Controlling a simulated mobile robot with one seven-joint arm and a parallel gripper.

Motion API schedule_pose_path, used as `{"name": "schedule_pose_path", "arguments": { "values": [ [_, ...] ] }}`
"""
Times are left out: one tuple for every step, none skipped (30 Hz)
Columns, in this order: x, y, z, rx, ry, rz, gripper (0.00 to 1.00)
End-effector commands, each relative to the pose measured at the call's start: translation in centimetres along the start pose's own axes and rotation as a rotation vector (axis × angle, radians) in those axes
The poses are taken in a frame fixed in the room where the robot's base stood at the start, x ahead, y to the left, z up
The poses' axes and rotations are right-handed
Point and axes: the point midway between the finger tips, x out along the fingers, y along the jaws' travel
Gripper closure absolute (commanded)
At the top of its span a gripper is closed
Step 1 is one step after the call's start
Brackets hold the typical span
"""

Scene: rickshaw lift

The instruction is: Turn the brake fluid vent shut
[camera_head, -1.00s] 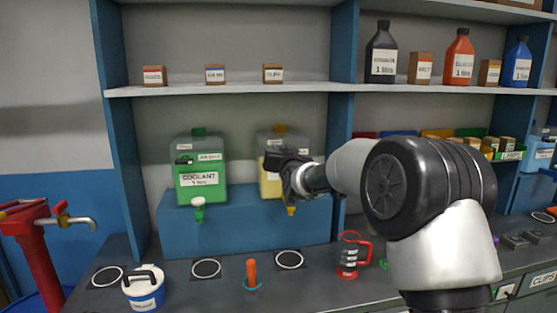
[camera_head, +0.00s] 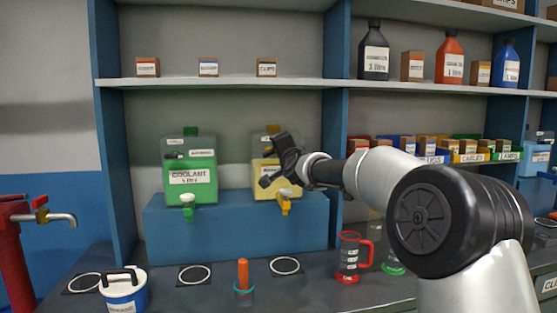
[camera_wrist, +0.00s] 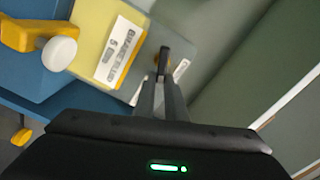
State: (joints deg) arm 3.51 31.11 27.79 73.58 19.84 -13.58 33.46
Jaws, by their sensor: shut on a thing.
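The brake fluid container (camera_head: 277,184) is a yellow tank standing on the blue shelf block, with a brown cap on top and a yellow tap (camera_head: 284,205) low on its front. In the wrist view, its labelled yellow face (camera_wrist: 92,30) is tilted, and the tap with its white knob (camera_wrist: 60,54) is at upper left. My gripper (camera_wrist: 163,76) is shut on a small dark and amber piece, apparently the vent (camera_wrist: 163,60), at the container's upper part. In the head view, my gripper (camera_head: 270,170) overlaps the container's upper front and hides part of it.
A green coolant tank (camera_head: 190,172) stands to the left on the same blue block (camera_head: 235,228). A shelf with small boxes runs above. The bench below holds a red jug (camera_head: 348,258), a blue-and-white pail (camera_head: 124,293) and an orange-handled item (camera_head: 243,273).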

Motion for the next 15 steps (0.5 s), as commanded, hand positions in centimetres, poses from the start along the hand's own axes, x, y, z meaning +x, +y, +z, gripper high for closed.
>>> {"name": "schedule_pose_path", "arguments": {
  "values": [
    [-0.01,0.52,0.16,0.044,0.0,-0.001,1.0],
    [-0.01,0.56,0.16,0.07,0.0,-0.001,1.0],
    [0.0,0.61,0.15,0.104,0.001,-0.001,1.0],
    [0.0,0.64,0.15,0.129,0.001,-0.001,1.0],
    [0.0,0.68,0.16,0.151,0.0,-0.001,1.0],
    [0.0,0.75,0.17,0.183,0.0,-0.001,1.0],
    [0.0,0.8,0.19,0.203,0.0,-0.001,1.0],
    [0.0,0.84,0.2,0.224,0.0,0.0,1.0],
    [0.0,0.88,0.21,0.25,0.0,0.0,1.0],
    [0.0,0.9,0.22,0.268,0.0,0.0,1.0],
    [0.0,0.92,0.23,0.285,0.0,-0.001,1.0],
    [0.0,0.94,0.23,0.307,0.0,-0.001,1.0],
    [0.0,0.94,0.24,0.321,0.0,-0.001,1.0],
    [0.0,0.95,0.24,0.335,0.0,-0.001,1.0],
    [0.0,0.97,0.25,0.351,0.0,-0.001,1.0]
  ]
}}
